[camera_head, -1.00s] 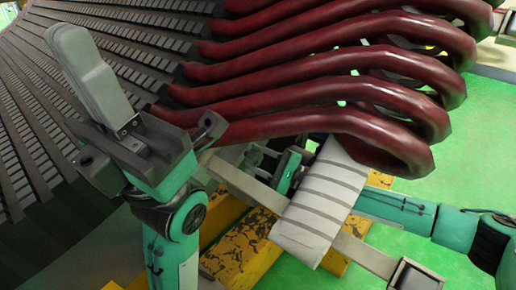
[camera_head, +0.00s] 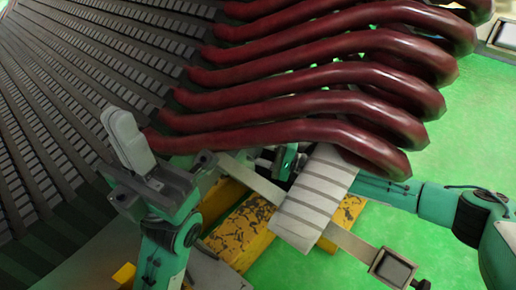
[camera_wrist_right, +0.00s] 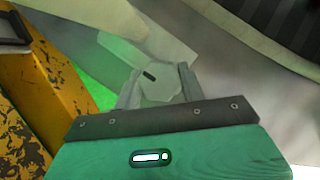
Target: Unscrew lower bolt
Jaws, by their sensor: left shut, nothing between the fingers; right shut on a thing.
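The lower bolt (camera_wrist_right: 160,90) shows in the right wrist view as a pale grey hexagonal head with a short dark slot. My right gripper (camera_wrist_right: 157,80) has one finger on each side of the head and is shut on it. In the head view the right gripper (camera_head: 287,162) is dark, small and mostly hidden behind a pale ribbed block, so the bolt cannot be made out there. My left gripper (camera_head: 128,138) is shut and empty, in front of the dark slotted stator (camera_head: 70,100) at the left.
Several dark red coils (camera_head: 310,75) project from the stator above my right gripper. The pale ribbed block (camera_head: 314,198) sits across a flat bar (camera_head: 350,243) in front of it. A worn yellow beam (camera_head: 243,232) lies below. Green floor (camera_head: 455,130) is open at the right.

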